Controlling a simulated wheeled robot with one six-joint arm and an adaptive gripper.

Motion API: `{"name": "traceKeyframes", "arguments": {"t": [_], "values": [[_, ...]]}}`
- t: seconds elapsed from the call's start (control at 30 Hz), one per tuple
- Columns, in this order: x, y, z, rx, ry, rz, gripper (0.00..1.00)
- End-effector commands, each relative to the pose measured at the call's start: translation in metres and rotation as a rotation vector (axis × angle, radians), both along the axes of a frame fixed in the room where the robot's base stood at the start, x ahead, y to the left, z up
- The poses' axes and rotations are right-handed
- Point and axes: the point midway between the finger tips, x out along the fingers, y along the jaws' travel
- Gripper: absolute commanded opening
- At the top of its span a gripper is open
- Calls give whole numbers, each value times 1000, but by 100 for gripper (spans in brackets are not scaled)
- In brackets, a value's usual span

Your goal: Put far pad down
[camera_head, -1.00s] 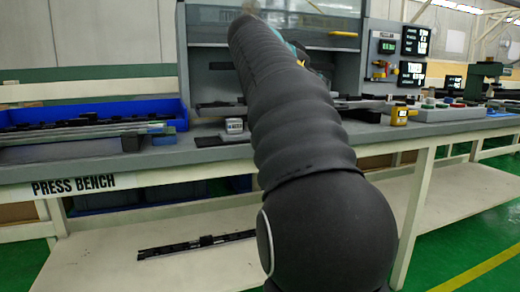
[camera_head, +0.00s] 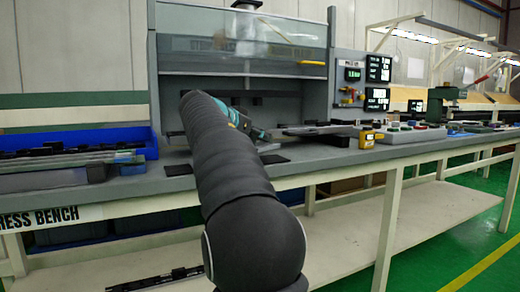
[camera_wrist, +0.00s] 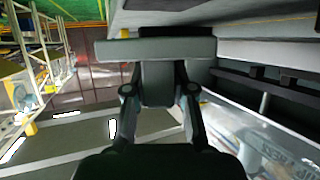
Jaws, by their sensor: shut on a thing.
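My gripper (camera_head: 262,135) is at the far side of the arm, low over the bench, mostly small and partly hidden in the head view. In the wrist view my gripper (camera_wrist: 160,80) has its two fingers closed on a grey pad (camera_wrist: 115,49), a wide flat bar with a grey part between the fingers. A black strip shows along the pad's far side. In the head view I cannot make the held pad out clearly. A flat black patch (camera_head: 274,159) lies on the bench close to the gripper. Whether the held pad touches anything is unclear.
The press bench (camera_head: 340,158) has a cabinet with a raised clear panel (camera_head: 240,45) behind my arm. A blue tray (camera_head: 140,140) of dark trims is on the left. A yellow device (camera_head: 367,139) and a row of coloured buttons stand to the right.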

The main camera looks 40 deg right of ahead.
Motion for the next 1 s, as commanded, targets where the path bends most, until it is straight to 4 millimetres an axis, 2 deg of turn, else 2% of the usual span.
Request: {"name": "traceKeyframes", "arguments": {"t": [0.1,0.23,0.7,0.73,0.8,0.83,1.0], "values": [[0,0,-20,1,3,1,0],[-1,0,-34,1,2,0,0],[-1,0,-41,1,1,-1,0],[-1,0,-41,1,1,-1,26],[-1,0,-40,1,1,-1,44],[-1,0,-40,1,1,-1,49],[-1,0,-40,1,1,-1,49]]}}
